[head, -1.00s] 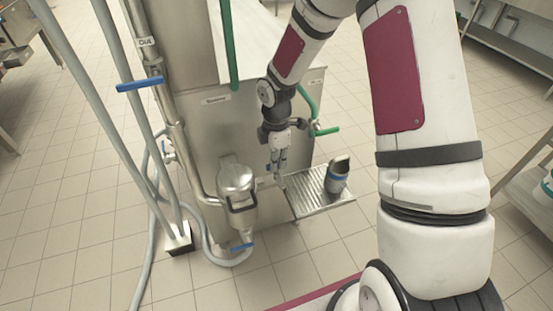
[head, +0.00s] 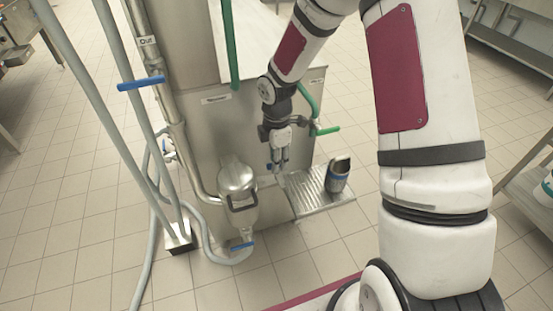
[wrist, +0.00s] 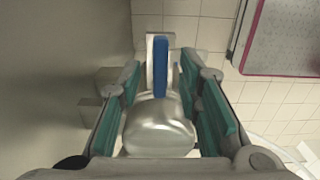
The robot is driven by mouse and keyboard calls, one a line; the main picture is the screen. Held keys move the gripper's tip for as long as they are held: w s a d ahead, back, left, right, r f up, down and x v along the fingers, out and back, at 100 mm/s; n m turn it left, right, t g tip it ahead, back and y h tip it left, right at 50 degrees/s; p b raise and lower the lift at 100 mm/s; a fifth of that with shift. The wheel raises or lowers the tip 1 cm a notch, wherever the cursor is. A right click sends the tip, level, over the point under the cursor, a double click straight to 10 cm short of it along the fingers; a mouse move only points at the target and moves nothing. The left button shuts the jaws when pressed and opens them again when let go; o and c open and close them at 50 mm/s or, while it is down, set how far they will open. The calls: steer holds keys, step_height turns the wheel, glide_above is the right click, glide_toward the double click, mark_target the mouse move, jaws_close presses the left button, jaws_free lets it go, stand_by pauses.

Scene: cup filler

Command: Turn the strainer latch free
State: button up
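The strainer (head: 237,178) is a rounded metal pot with a domed lid, low on the front of the steel machine. A dark-edged latch frame (head: 242,204) shows on its front side. My gripper (head: 279,168) points down, to the right of the strainer in the head view. In the wrist view its teal-padded fingers (wrist: 163,110) are wide apart, with nothing held. The strainer's domed metal top (wrist: 158,128) shows between them, with a blue lever (wrist: 161,66) past it. Contact with the latch cannot be made out.
A slotted drip tray (head: 312,200) with a dark cup (head: 338,175) is right of the strainer. A blue handle (head: 242,246) is below the strainer. Pipes and a hose (head: 206,245) run on the left.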

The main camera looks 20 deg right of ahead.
step_height(320, 180, up, 12)
steer(key=shift+f, duration=0.2)
stand_by(0.5)
steer(key=s+d+r+m+t+h+p, duration=0.1)
steer(key=s+r+m+p, duration=0.35)
steer(key=r, duration=0.75)
steer(key=s+r+m+t+p, duration=0.1)
steer(key=s+r+m, duration=0.3)
steer(key=s, duration=0.5)
steer(key=s+r+m+t+p, duration=0.1)
steer(key=s+r+m+p, duration=0.1)
steer(key=s+r+m, duration=0.3)
steer(key=s+r+m+t+y+p, duration=0.1)
steer(key=s+r+m, duration=0.3)
steer(key=s, duration=0.9)
step_height(320, 180, up, 2)
steer(key=shift+s+a+r+m, duration=0.1)
steer(key=shift+s+a+m, duration=0.05)
steer(key=shift+a+m, duration=0.2)
steer(key=shift+c, duration=0.2)
